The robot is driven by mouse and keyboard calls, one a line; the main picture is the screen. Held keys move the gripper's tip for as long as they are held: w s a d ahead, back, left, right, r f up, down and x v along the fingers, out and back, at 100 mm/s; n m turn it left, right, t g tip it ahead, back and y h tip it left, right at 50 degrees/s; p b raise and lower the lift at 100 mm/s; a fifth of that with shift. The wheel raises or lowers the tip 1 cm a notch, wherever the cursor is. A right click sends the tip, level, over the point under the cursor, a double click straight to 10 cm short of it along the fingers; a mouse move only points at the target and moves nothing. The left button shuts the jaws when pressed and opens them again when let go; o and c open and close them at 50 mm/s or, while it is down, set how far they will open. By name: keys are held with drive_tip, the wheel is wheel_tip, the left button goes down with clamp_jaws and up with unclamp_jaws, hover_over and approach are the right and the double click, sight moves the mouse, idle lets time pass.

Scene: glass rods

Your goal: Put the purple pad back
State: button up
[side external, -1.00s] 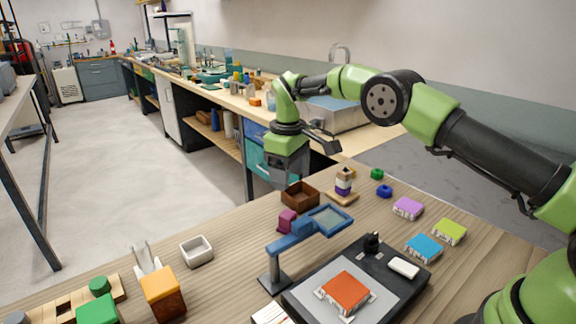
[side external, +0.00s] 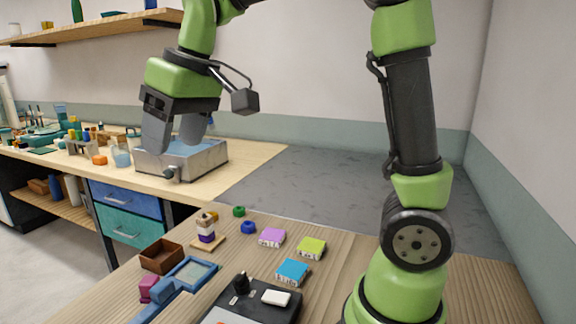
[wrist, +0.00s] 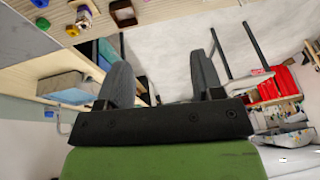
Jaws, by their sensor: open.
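The purple pad (side external: 272,237) lies flat on the wooden table in the side view, left of the lime pad (side external: 311,248) and behind the blue pad (side external: 292,271). My gripper (side external: 174,138) is raised well above and to the left of the pads. It is open, with nothing between its fingers. Both fingers also show apart in the wrist view (wrist: 155,62). I cannot make out the purple pad in the wrist view. A black device (side external: 280,303) with a white block on it is partly cut off at the bottom of the side view.
A blue ring (side external: 248,227), a green ring (side external: 239,211) and a ring stand (side external: 206,240) are left of the purple pad. A brown box (side external: 161,256), a blue-framed magnifier (side external: 193,272) and a magenta block (side external: 149,288) are nearer. A metal sink (side external: 181,160) stands behind.

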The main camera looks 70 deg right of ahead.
drive_tip(key=s+f+m+t, duration=0.2)
drive_tip(key=s+m+t, duration=0.1)
drive_tip(key=s, duration=1.3)
drive_tip(key=shift+s+a+f+m+y, duration=0.2)
drive_tip(key=shift+s+m+y, duration=0.2)
drive_tip(key=shift+m, duration=0.2)
drive_tip(key=shift+c, duration=0.2)
idle(0.6)
